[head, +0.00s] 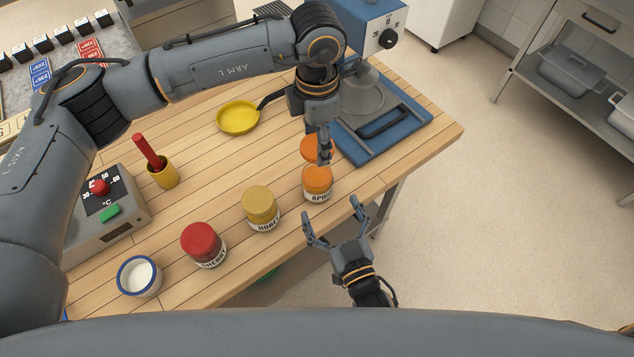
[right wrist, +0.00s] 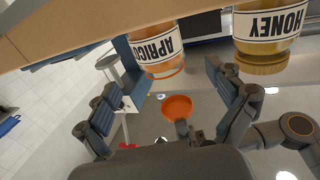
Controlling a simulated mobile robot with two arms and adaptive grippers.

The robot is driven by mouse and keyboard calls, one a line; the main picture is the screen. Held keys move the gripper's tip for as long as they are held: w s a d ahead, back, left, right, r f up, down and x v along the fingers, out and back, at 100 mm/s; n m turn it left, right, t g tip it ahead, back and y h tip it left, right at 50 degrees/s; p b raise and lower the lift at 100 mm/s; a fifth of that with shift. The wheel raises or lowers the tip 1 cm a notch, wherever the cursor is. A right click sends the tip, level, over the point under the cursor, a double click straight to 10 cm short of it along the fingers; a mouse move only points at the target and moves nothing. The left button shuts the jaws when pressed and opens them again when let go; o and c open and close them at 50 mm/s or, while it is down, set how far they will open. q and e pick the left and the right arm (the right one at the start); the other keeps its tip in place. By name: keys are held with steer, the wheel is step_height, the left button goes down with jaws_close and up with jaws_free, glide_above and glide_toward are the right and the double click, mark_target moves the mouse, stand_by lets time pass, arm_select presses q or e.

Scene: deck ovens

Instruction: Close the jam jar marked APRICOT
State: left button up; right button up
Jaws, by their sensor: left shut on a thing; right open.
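The APRICOT jar (head: 317,186) stands upright near the table's front edge, its orange top without a lid. In the right wrist view the jar (right wrist: 157,47) appears upside down, with a bare glass rim. My left gripper (head: 322,152) is shut on an orange lid (head: 308,146), which it holds apart from the jar, above and behind it in the head view. The lid also shows in the right wrist view (right wrist: 177,105). My right gripper (head: 333,209) is open and empty in front of the jar, with its fingers pointing towards it.
The HONEY jar (head: 260,208) and the red-lidded jar (head: 203,245) stand to the left. A white bowl (head: 139,276) is farther left. A yellow pan (head: 238,117) and a blue machine base (head: 385,130) lie behind. The table edge runs just beside the jars.

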steer(key=x, duration=0.7)
steer(key=shift+w+a, duration=0.1)
steer(key=shift+w, duration=0.3)
steer(key=c, duration=1.8)
arm_select(q)
glide_above(316, 175)
steer(key=shift+f, duration=2.5)
steer(key=shift+f, duration=0.1)
steer(key=shift+f, duration=0.8)
steer(key=shift+f, duration=0.55)
